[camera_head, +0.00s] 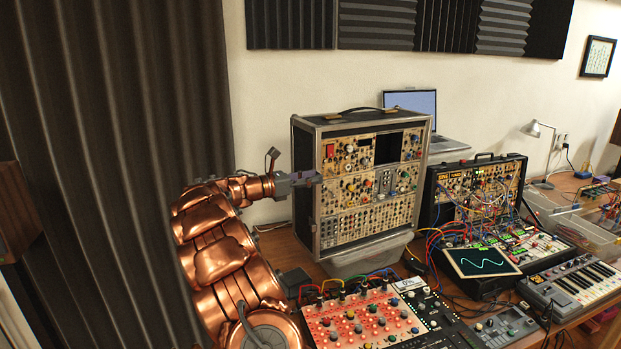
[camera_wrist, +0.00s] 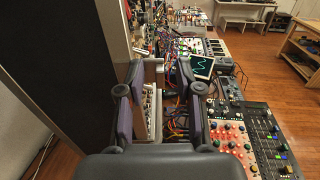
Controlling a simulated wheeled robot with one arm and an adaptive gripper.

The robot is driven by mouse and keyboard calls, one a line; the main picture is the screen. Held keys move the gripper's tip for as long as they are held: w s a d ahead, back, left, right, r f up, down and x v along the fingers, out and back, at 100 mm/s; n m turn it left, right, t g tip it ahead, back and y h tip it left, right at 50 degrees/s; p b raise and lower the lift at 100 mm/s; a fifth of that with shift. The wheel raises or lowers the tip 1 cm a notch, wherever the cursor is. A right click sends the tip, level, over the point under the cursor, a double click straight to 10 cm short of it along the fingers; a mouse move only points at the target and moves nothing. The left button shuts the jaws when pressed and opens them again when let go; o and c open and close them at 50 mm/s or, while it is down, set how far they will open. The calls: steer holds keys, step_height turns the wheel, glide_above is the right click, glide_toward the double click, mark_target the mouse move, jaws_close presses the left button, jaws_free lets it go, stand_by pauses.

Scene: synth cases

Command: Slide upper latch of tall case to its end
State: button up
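The tall case (camera_head: 306,150) stands upright on the table in the head view, its front full of knobs and jacks. My gripper (camera_head: 318,178) is at the case's left front edge, about a third of the way down; whether it touches is unclear. In the wrist view my gripper (camera_wrist: 160,92) is open, its two pads well apart. A strip of the case's front panel (camera_wrist: 151,100) shows between the fingers, and nothing is clearly held.
A red-panelled synth (camera_head: 350,322) lies in front of the case. To the right stand a smaller patched case (camera_head: 437,200), a scope screen (camera_head: 482,262) and a keyboard (camera_head: 578,285). Loose cables hang between them. A dark curtain (camera_head: 90,150) hangs at the left.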

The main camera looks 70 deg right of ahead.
jaws_close()
stand_by(0.5)
